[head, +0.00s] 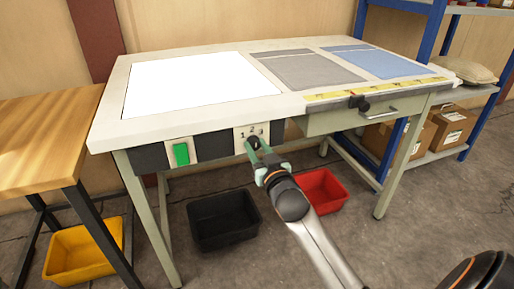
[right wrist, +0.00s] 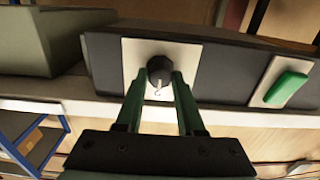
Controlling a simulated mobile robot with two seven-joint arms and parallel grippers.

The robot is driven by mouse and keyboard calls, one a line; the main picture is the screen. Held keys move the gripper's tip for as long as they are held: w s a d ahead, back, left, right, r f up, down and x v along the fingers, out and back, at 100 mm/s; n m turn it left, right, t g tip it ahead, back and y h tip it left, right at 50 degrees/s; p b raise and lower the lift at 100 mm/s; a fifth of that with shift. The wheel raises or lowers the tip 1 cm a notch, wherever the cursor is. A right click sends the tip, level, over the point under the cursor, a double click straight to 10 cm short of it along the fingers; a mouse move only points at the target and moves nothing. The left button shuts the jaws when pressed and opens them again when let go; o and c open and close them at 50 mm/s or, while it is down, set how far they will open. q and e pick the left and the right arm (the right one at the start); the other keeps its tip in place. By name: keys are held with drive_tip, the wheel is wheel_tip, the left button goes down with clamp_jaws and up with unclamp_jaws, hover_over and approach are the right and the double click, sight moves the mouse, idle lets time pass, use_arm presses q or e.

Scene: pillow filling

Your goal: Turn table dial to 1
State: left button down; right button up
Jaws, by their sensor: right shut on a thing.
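The table dial is a dark round knob (right wrist: 159,70) on a pale plate (head: 240,132) on the table's dark front panel. Small digits show on the plate in the head view, but the knob's setting cannot be read clearly. My right gripper (head: 252,145) has its green fingers at the knob. In the right wrist view the fingers of my right gripper (right wrist: 160,78) lie on either side of the knob, shut on it. A small pale mark shows between the fingers.
A green button (head: 181,154) sits left of the dial, also on the right in the wrist view (right wrist: 286,88). The table (head: 110,130) holds a white panel and grey and blue cloths. A black bin (head: 222,222) and a red bin (head: 322,190) stand below.

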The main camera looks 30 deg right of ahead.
clamp_jaws()
use_arm(q)
drive_tip(key=shift+r, duration=0.1)
